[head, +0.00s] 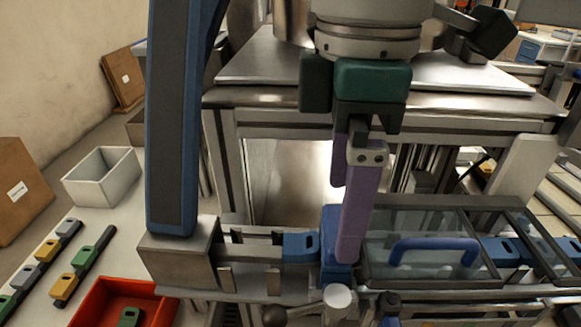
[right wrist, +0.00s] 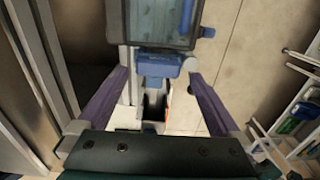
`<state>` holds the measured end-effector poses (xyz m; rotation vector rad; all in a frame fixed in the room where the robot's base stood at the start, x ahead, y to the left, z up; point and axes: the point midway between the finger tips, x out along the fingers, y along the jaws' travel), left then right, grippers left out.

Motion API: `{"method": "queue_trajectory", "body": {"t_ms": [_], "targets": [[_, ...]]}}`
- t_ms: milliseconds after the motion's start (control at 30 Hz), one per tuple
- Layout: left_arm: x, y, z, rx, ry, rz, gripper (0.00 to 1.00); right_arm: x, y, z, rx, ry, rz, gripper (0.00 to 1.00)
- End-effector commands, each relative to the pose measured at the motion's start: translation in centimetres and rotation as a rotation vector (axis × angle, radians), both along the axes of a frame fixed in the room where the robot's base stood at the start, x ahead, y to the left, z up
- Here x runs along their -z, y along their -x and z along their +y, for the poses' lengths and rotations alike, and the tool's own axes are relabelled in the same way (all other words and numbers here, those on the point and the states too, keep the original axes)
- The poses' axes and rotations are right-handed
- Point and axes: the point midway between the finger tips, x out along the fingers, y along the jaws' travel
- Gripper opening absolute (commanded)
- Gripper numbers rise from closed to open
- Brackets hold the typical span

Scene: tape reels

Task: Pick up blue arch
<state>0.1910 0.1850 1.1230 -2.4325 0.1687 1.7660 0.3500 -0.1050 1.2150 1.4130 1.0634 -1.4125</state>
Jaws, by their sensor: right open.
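A small blue block with a slot-like hole (head: 300,246), which looks like the blue arch, sits in the metal channel left of a taller blue piece (head: 331,225). In the right wrist view a blue piece (right wrist: 158,65) shows between the fingertips; I cannot tell for sure which of the two it is. My right gripper (head: 345,222) points down over the channel with its purple fingers apart. In the right wrist view the gripper (right wrist: 160,76) is open and empty, with a gap on both sides of the blue piece. My left gripper is not in view.
A clear cover (head: 400,270) with a blue handle (head: 435,244) stands close right of my fingers. A tall dark post with blue edges (head: 173,120) rises at left. A red bin (head: 95,300), a white box (head: 103,178) and several coloured blocks are at left.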

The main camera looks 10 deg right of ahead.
Motion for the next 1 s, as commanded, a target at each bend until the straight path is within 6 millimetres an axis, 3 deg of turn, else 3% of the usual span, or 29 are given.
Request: {"method": "queue_trajectory", "body": {"t_ms": [133,300,567,1000], "targets": [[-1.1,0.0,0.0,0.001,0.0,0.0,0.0,2.2,-0.1,-0.3,0.002,0.004,0.005,1.0],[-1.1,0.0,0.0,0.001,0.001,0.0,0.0,4.3,-0.1,-0.3,0.0,0.002,0.002,1.0],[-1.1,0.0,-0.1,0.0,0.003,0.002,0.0,4.6,-0.2,-0.3,-0.001,0.001,-0.001,0.99],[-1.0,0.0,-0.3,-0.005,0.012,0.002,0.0,4.5,-0.2,-0.2,-0.001,0.0,-0.001,0.49]]}}
